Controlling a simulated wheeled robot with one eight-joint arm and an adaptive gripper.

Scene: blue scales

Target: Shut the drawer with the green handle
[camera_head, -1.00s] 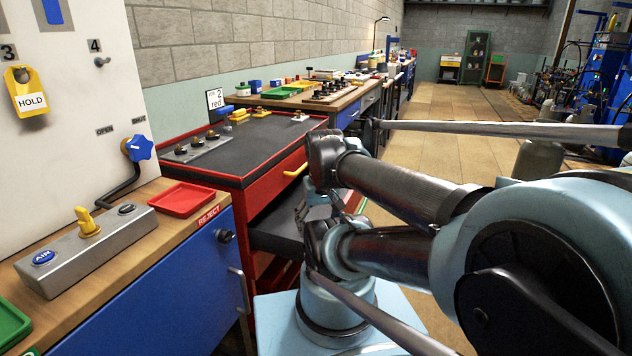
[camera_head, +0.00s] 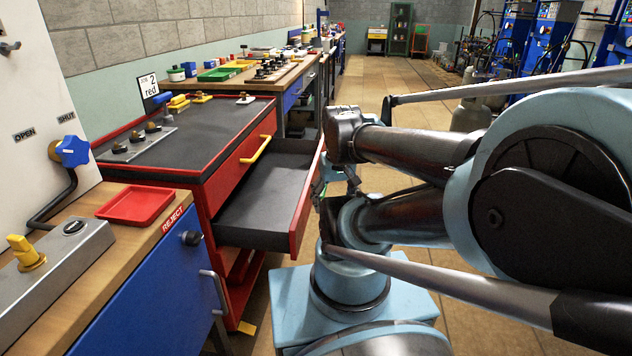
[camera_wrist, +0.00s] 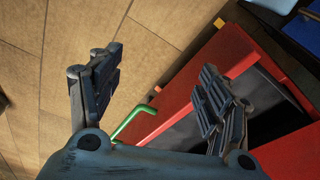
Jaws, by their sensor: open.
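The red drawer (camera_head: 306,203) stands pulled out of the red cabinet, and its dark inside shows empty in the head view. Its green handle (camera_wrist: 136,119) is on the red front in the wrist view. My gripper (camera_wrist: 158,98) is open. In that view its left finger is over the floor outside the front, and its right finger overlaps the drawer's front edge and dark inside. The handle appears between the fingers; I cannot tell whether anything touches. In the head view my gripper (camera_head: 340,182) is beside the drawer front, partly hidden by my arm.
A yellow handle (camera_head: 256,149) is on the shut upper drawer. A blue cabinet (camera_head: 150,285) with a metal handle stands nearer, holding a red tray (camera_head: 136,206). A wooden bench (camera_head: 262,84) lies beyond.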

